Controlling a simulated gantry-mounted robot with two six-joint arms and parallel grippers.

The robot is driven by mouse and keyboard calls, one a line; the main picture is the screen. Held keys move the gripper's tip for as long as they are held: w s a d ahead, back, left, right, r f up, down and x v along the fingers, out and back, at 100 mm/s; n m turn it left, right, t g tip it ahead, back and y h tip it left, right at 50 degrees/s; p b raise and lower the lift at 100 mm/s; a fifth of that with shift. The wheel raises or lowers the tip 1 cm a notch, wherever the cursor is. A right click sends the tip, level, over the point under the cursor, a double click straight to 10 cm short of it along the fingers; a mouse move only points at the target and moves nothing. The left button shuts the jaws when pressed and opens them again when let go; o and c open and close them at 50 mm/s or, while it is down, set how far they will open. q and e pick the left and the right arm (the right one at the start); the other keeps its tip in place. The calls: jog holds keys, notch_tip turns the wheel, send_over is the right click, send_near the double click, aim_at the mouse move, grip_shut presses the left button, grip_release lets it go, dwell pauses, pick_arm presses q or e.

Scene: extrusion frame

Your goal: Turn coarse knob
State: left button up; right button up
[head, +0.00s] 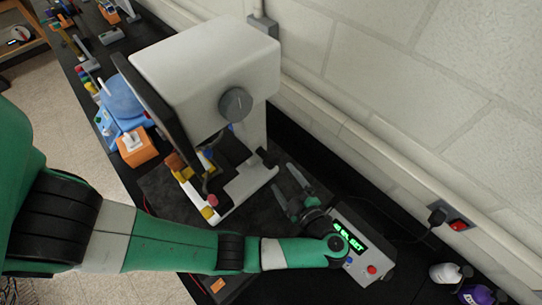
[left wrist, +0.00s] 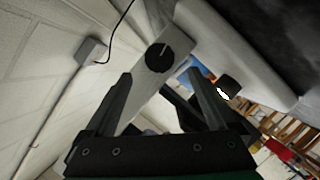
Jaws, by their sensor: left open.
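A large round grey knob (head: 236,104) sits on the side of the white machine (head: 190,62). In the left wrist view a dark round knob (left wrist: 158,59) with a light line across it shows on a pale panel, just beyond the fingertips and between them; it looks like the same knob. My left gripper (head: 286,180) is open and empty, below and to the right of the knob in the head view, apart from it. Its two fingers also show in the left wrist view (left wrist: 160,85). My right gripper is not in view.
A control box with a green display (head: 350,238) lies below my left wrist. A wall outlet (head: 452,218) and bottles (head: 447,273) are at the right. The wall runs close behind the machine. An orange block (head: 137,147) and blue device (head: 122,103) stand at the left.

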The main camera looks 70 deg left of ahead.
aim_at(268, 157)
pick_arm(q)
jog(key=a+f+b, duration=0.2)
jog(key=b, duration=0.4)
jog(key=shift+s+a, duration=0.1)
jog(key=shift+a, duration=0.15)
jog(key=shift+s+a+r, duration=0.2)
jog(key=shift+a+r, duration=0.2)
jog(key=shift+a, duration=0.35)
jog(key=x, duration=0.7)
jog(key=shift+a, duration=0.2)
